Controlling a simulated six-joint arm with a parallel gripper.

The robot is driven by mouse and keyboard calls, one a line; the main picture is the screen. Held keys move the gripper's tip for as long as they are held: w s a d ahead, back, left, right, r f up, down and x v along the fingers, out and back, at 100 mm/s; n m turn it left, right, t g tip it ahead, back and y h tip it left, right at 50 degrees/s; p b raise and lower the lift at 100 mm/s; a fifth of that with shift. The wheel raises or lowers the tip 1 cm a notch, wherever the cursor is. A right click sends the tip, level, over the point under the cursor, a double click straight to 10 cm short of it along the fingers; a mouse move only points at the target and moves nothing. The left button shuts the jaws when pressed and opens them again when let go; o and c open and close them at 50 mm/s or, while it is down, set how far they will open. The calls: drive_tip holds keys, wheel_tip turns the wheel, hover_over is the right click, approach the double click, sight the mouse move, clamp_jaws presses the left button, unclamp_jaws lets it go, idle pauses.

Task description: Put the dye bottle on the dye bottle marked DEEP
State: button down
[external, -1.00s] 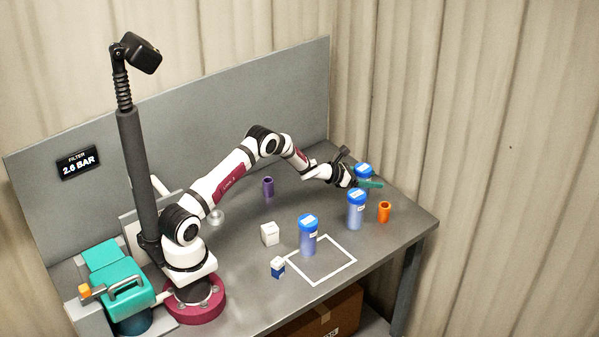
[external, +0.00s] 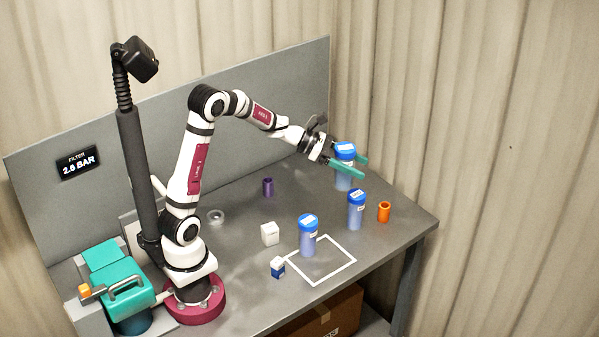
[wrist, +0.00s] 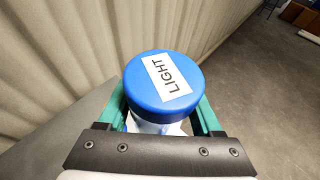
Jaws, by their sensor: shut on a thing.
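My gripper (external: 346,166) is shut on a blue-capped dye bottle (external: 344,172) and holds it upright above the far right part of the table. In the wrist view its cap (wrist: 165,85) reads LIGHT, between the teal fingers. A second blue-capped dye bottle (external: 356,211) stands upright on the table below and slightly right of the held one. A third blue-capped dye bottle (external: 308,238) stands at the corner of the white square outline. Both standing bottles have white labels on their caps, too small to read, so I cannot tell which is marked DEEP.
An orange cup (external: 384,212) stands right of the second bottle. A purple cup (external: 268,187), a white box (external: 270,234) and a small blue-and-white carton (external: 278,267) stand left of the bottles. The white outline (external: 335,279) encloses bare table.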

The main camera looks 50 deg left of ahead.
drive_tip(key=s+d+r+m+g+h, duration=0.1)
drive_tip(key=s+d+m+g, duration=0.15)
drive_tip(key=s, duration=0.65)
drive_tip(key=s+d+r+m+g+h, duration=0.1)
drive_tip(key=s+d, duration=0.2)
drive_tip(key=s, duration=0.5)
drive_tip(key=w+a+f, duration=0.7)
drive_tip(key=a+f, duration=0.1)
drive_tip(key=f, duration=0.3)
drive_tip(key=shift+a+f, duration=0.15)
drive_tip(key=shift+a, duration=0.05)
drive_tip(key=shift+f+m+g, duration=0.15)
drive_tip(key=shift+m+g, duration=0.1)
drive_tip(key=shift+c, duration=0.2)
unclamp_jaws()
drive_tip(key=v, duration=1.2)
drive_tip(key=shift+o, duration=0.2)
